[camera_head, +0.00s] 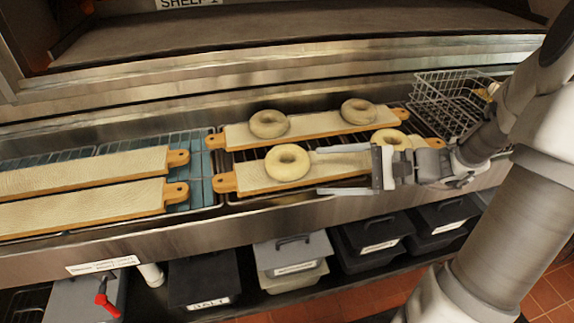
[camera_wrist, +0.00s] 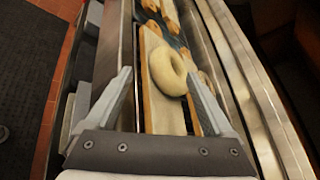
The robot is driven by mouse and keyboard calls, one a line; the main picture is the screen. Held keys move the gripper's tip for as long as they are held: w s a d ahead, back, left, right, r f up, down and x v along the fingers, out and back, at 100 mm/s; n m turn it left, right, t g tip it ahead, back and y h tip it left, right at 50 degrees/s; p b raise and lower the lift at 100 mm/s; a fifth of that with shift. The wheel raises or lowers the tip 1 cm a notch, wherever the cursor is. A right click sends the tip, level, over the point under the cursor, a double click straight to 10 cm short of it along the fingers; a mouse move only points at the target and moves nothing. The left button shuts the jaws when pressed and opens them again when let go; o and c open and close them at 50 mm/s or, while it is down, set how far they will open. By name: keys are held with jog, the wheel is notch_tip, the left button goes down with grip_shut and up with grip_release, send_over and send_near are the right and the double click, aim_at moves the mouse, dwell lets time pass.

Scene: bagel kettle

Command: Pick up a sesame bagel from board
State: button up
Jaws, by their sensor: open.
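A pale ring-shaped bagel (camera_head: 287,174) lies on the front right board (camera_head: 251,177); no seeds can be made out on it. It also shows in the wrist view (camera_wrist: 159,72), lying between and just beyond my fingertips. A second bagel (camera_head: 388,134) on the same board is partly hidden by my gripper. Two more bagels, one on the left (camera_head: 268,130) and one on the right (camera_head: 358,118), lie on the back right board (camera_head: 318,126). My gripper (camera_head: 317,171) is open and empty, its fingers pointing left over the front board, tips just right of the nearest bagel.
Two empty cloth-topped boards (camera_head: 85,171) lie to the left on a blue-lined rack. A wire basket (camera_head: 450,100) stands at the back right. A steel ledge (camera_head: 220,86) runs behind the boards. Lidded bins, one marked salt (camera_head: 203,281), stand below the counter's front edge.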

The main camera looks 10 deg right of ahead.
aim_at(301, 171)
jog(key=b+x, duration=0.1)
jog(key=x, duration=0.6)
jog(key=shift+w+f+b, duration=0.25)
jog(key=shift+w+b, duration=0.05)
jog(key=shift+b, duration=0.1)
jog(key=shift+c, duration=0.2)
jog(key=shift+d, duration=0.1)
grip_shut()
